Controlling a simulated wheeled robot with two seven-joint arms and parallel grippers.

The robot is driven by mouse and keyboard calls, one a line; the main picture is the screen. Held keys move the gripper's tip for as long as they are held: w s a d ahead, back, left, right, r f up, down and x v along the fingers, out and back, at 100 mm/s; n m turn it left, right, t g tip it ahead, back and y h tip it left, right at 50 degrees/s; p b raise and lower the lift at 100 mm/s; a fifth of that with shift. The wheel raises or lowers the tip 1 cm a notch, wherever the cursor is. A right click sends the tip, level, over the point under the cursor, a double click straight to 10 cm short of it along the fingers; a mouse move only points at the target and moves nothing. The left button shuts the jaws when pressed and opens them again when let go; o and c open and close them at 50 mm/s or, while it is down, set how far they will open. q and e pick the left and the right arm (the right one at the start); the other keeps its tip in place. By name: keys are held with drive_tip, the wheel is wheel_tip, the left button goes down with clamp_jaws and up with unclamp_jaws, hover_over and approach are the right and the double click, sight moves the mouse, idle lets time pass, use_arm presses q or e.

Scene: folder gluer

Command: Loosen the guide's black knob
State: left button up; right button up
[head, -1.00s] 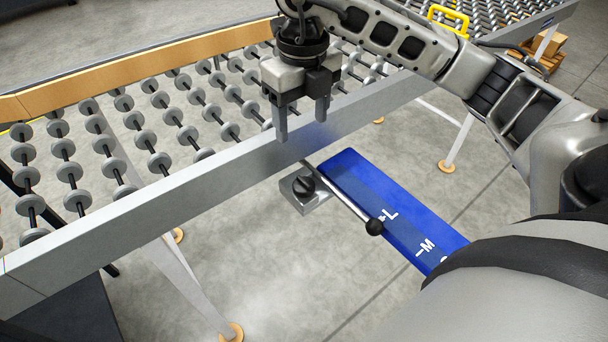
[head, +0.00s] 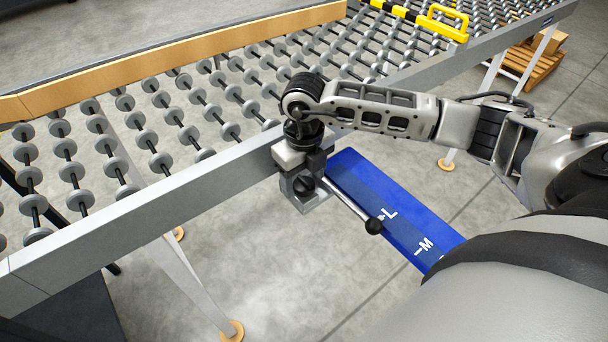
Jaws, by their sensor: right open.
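The guide's black knob (head: 304,185) sits on a small grey block (head: 311,203) beside the conveyor's front rail. A blue plate (head: 388,204) with white L and M marks extends to the lower right. My right gripper (head: 303,180) points down over the knob, open, with its jaws close around the knob's place. Its body hides part of the block, and I cannot tell if the fingers touch the knob. My left gripper is not in view.
A rod with a black ball end (head: 374,226) runs over the blue plate. The grey conveyor rail (head: 150,200) and rows of skate wheels lie behind and left. A yellow handle (head: 447,20) stands at the back right. The floor in front is clear.

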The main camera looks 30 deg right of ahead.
drive_tip(key=shift+f, duration=0.1)
drive_tip(key=c, duration=1)
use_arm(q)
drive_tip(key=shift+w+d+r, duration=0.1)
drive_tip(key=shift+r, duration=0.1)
use_arm(e)
drive_tip(key=shift+o, duration=0.2)
